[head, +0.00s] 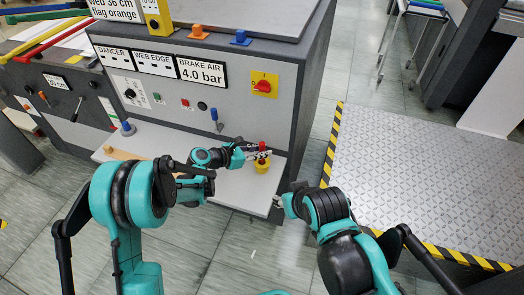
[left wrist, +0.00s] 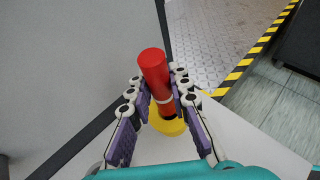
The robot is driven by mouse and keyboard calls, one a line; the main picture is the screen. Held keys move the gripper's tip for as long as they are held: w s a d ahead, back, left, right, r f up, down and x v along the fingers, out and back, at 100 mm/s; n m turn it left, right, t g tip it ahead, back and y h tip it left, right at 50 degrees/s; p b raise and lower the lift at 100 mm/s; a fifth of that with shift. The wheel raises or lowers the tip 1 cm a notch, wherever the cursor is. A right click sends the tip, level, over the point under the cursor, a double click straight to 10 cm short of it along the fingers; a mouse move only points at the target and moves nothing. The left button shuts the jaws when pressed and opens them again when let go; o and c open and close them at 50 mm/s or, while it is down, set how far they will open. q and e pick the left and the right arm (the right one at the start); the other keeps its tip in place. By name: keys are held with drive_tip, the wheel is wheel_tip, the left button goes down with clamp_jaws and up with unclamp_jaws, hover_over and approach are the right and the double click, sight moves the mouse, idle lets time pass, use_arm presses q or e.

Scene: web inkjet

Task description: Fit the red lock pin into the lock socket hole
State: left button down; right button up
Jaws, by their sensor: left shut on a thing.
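The red lock pin (head: 262,147) is in my left gripper (head: 257,151) at the right part of the white shelf. In the left wrist view the pin (left wrist: 154,72) stands slightly tilted between the two purple-padded fingers of the gripper (left wrist: 160,100), which are shut on it. A yellow socket piece (head: 262,167) is directly below the pin. In the left wrist view a dark hole shows in the yellow piece (left wrist: 166,127), beside the pin's lower end. I cannot tell whether the pin's tip is inside it. My right gripper (head: 279,201) is at the shelf's right edge, its fingers unclear.
The white shelf (head: 225,190) juts from the grey machine (head: 270,130). A blue-topped peg (head: 127,127) and a tan piece (head: 118,154) are at its left. A red rotary switch (head: 263,85) is on the panel above. A metal floor plate (head: 425,170) with striped edges lies right.

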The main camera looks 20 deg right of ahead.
use_arm(q)
drive_tip(key=shift+f+b, duration=1.6)
drive_tip(key=shift+f, duration=0.5)
drive_tip(key=c, duration=1.3)
unclamp_jaws()
drive_tip(key=v, duration=1.2)
drive_tip(key=shift+r, duration=0.1)
